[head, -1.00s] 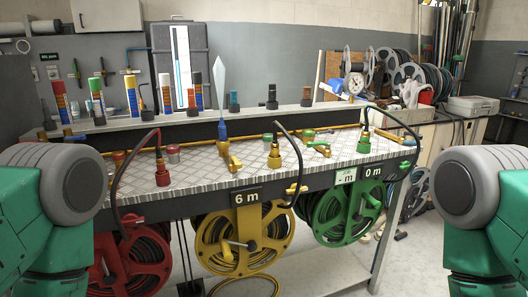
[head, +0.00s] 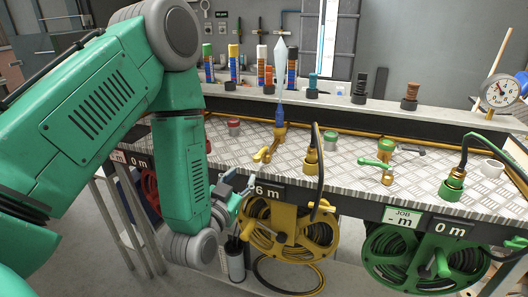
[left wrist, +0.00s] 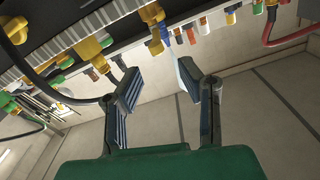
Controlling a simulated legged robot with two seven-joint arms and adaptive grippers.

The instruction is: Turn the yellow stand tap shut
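The yellow stand tap (head: 278,138) stands on the checker-plate bench top, with a yellow lever (head: 262,155) at its lower left. A blue and pale pointed piece (head: 281,75) rises above it. My left gripper (head: 232,191) hangs just in front of the bench's front edge, below and left of the tap and apart from it. In the left wrist view its two fingers (left wrist: 158,88) are spread with nothing between them. Yellow fittings (left wrist: 152,14) show beyond the fingers there, near the top. My right gripper is out of view.
A yellow hose fitting (head: 311,160) with a black hose stands right of the tap. A green tap (head: 386,163) and green fitting (head: 452,186) stand farther right. The yellow reel (head: 310,236) and green reel (head: 425,262) hang below. A "6 m" sign (head: 267,191) is close to my gripper.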

